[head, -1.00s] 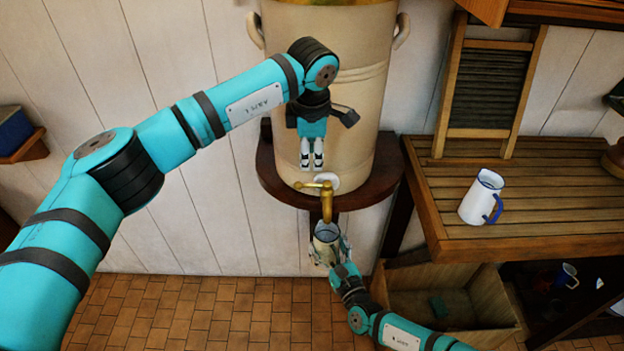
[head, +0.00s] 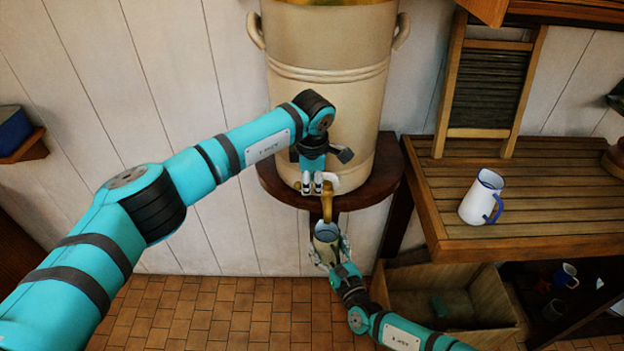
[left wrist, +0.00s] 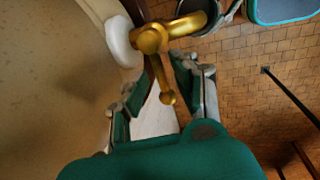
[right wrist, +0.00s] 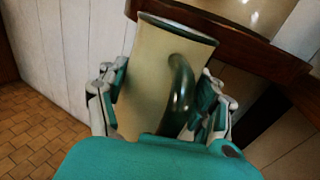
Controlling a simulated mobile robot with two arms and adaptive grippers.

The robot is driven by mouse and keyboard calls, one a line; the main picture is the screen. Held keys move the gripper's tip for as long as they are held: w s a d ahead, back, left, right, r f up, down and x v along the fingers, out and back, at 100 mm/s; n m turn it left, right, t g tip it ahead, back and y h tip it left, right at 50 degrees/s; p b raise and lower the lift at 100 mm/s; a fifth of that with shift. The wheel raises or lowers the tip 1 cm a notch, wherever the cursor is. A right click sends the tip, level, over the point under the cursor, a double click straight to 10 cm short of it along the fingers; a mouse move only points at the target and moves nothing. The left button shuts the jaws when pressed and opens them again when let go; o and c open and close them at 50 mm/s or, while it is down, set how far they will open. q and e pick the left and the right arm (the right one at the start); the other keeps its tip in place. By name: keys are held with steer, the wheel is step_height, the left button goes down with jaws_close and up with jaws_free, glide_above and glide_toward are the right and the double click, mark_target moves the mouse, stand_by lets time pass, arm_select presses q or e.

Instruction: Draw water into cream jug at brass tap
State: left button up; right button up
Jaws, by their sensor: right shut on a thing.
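The cream jug (head: 326,248), with a dark green handle, is upright under the spout of the brass tap (head: 327,206). My right gripper (right wrist: 160,108) is shut on the body of the cream jug (right wrist: 146,75). My left gripper (head: 312,188) is at the tap, with its fingers pointing down in the head view. In the left wrist view its fingers are apart on either side of the tap's lever (left wrist: 166,90), and I see no grip on it. The fingers cover the lever in the head view. I cannot tell whether water runs or stands in the jug.
The tap comes out of a large cream urn (head: 330,100) on a dark round wooden shelf (head: 275,186). A white jug with a blue handle (head: 480,198) stands on the slatted counter (head: 540,185) at right. A wooden crate (head: 480,305) is below it.

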arm_select(q)
jaws_close()
steer(key=shift+r, duration=0.1)
stand_by(0.3)
steer(key=shift+s+d+r+n+g+y, duration=0.15)
steer(key=shift+s+d+n+y, duration=0.2)
steer(key=shift+n, duration=1.3)
steer(key=shift+s+d+f+n+g+y, duration=0.15)
steer(key=shift+s+n, duration=0.35)
steer(key=shift+n, duration=1.2)
steer(key=shift+s+d+r+n+g+y, duration=0.1)
steer(key=shift+s+d+n+y, duration=0.25)
steer(key=shift+n, duration=1.3)
steer(key=shift+o, duration=1)
jaws_free()
steer(key=shift+s, duration=0.1)
